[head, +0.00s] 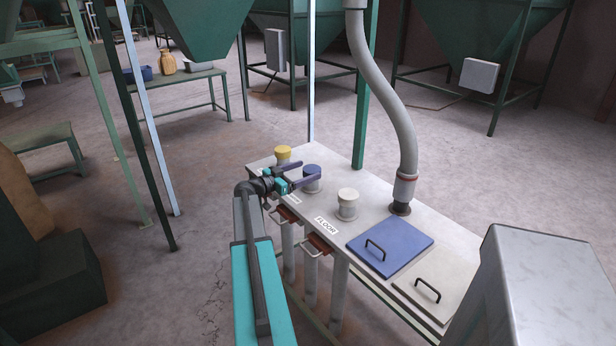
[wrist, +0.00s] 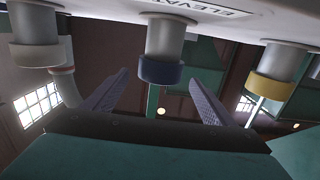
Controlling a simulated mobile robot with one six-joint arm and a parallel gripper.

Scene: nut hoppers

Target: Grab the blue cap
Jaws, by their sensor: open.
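The blue cap (head: 312,171) sits on a short upright grey pipe stub on the white bench. My gripper (head: 306,174) is open and comes in from the left, level with the cap. In the head view its near finger passes in front of the stub and its far finger ends just left of the cap. The wrist view is upside down and shows the blue cap (wrist: 160,72) between the two finger tips, with a gap on each side. No contact shows; the exact depth is hard to tell.
A yellow cap (head: 283,151) and a cream cap (head: 348,195) stand on neighbouring stubs. A grey hose (head: 400,110) drops to the bench (head: 375,205) further right. Blue (head: 392,243) and cream (head: 440,287) handled lids lie at the near end.

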